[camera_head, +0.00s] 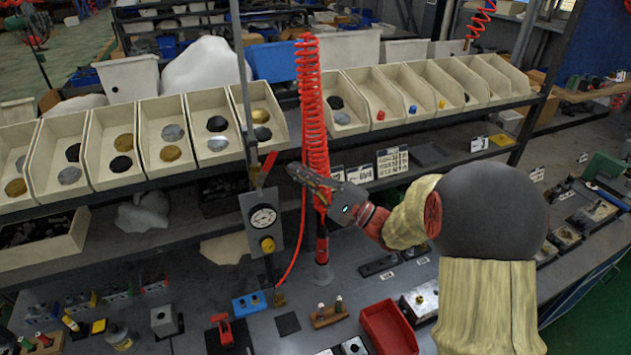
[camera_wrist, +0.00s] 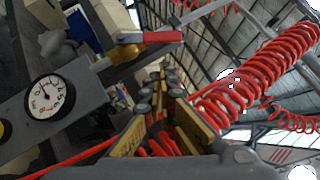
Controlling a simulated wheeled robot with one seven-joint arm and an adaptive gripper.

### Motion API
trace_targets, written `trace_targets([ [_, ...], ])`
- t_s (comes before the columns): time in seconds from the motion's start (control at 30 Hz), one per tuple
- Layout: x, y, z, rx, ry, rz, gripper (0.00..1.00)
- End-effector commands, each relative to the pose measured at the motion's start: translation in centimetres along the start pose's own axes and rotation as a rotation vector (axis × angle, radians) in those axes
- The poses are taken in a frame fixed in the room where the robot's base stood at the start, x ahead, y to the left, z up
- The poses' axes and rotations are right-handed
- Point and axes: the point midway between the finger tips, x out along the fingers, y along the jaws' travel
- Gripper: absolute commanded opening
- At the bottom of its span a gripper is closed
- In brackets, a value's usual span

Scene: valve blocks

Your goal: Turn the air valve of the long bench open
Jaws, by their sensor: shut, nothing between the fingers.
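The air valve has a red lever (camera_head: 268,166) above a grey gauge box (camera_head: 262,222) on the bench's upright. In the head view the lever slants up and right. The wrist view shows the red lever (camera_wrist: 163,37) on a brass valve body (camera_wrist: 124,53), beside the box's round white gauge (camera_wrist: 48,95). I cannot tell the valve's setting for sure. My gripper (camera_head: 293,171) is just right of the lever, in front of the red coiled hose. Its fingers (camera_wrist: 165,88) are shut and empty. They look apart from the lever in the wrist view.
A red coiled hose (camera_head: 311,100) hangs close by my gripper and also fills the right of the wrist view (camera_wrist: 260,70). Cream bins (camera_head: 160,140) line the shelf behind. A red tray (camera_head: 388,328) and small blocks sit on the bench below.

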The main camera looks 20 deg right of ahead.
Motion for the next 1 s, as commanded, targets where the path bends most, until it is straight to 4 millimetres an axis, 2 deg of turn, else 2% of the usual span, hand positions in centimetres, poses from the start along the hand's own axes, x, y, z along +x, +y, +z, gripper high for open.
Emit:
trace_targets([
  [0.2,1.6,-0.1,1.7,-0.001,-0.002,0.000,0.00],
  [1.0,2.0,-0.3,2.1,-0.043,0.000,0.042,0.00],
])
